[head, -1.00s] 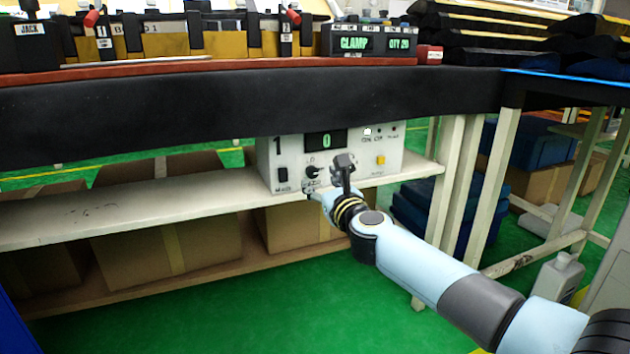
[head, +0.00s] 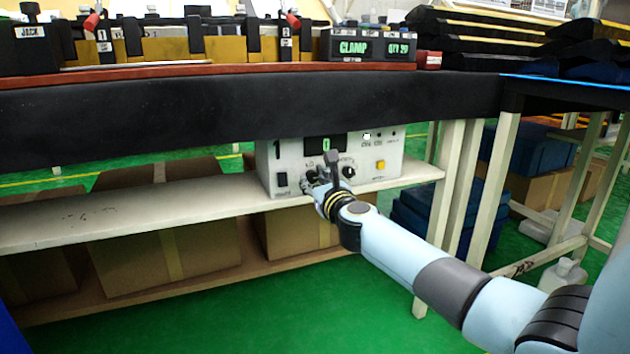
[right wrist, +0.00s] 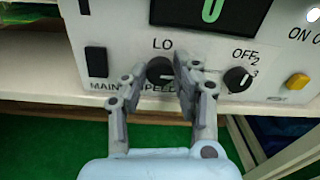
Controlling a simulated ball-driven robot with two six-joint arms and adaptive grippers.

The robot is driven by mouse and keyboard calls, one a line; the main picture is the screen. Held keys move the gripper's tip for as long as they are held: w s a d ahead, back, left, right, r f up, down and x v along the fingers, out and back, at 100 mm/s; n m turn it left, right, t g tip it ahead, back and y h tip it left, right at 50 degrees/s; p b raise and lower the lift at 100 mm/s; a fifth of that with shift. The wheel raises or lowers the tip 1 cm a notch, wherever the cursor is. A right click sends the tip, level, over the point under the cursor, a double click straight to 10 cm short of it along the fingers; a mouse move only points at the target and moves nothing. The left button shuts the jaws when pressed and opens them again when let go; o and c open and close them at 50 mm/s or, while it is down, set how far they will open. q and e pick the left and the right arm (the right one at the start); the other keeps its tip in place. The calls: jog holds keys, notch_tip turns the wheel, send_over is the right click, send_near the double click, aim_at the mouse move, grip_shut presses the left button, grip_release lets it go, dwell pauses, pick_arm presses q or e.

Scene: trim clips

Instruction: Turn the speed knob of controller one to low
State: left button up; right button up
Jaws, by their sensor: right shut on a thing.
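Controller one (head: 393,156) is a pale grey box marked 1 on the shelf under the bench. Its display (right wrist: 211,14) reads 0. The dark round speed knob (right wrist: 160,71) sits below the LO mark in the right wrist view, its SPEED label partly covered by a finger. My right gripper (head: 318,176) is at the front panel, and its fingers (right wrist: 160,78) are shut on this knob, one on each side. The knob's pointer direction is hard to make out. My left gripper is not in view.
A second knob (right wrist: 238,79) marked OFF, 2, 3 is close right of my fingers. A black main switch (right wrist: 96,62) is left, a yellow button (right wrist: 297,81) right. The black bench edge (head: 200,110) overhangs the controller. Cardboard boxes (head: 140,262) stand below the shelf (head: 110,213).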

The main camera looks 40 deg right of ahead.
jog(key=shift+n, duration=0.4)
grip_shut()
jog(key=n+p, duration=0.1)
jog(key=n, duration=0.2)
jog(key=shift+n, duration=0.4)
jog(key=n+p, duration=0.1)
jog(key=n, duration=0.3)
jog(key=shift+f+n, duration=0.1)
jog(key=shift+n, duration=0.3)
jog(key=n, duration=0.4)
jog(key=shift+p, duration=0.4)
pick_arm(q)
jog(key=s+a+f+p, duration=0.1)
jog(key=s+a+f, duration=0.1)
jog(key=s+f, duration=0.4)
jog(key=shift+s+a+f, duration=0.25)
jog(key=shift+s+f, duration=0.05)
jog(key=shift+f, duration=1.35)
pick_arm(e)
jog(key=shift+a+f+n+y, duration=0.1)
jog(key=shift+n+y, duration=0.05)
jog(key=shift+n, duration=1.1)
jog(key=shift+f+n+y, duration=0.1)
jog(key=shift+n+y, duration=0.05)
jog(key=shift+n, duration=1.1)
jog(key=o, duration=1)
grip_release()
jog(key=shift+r, duration=0.1)
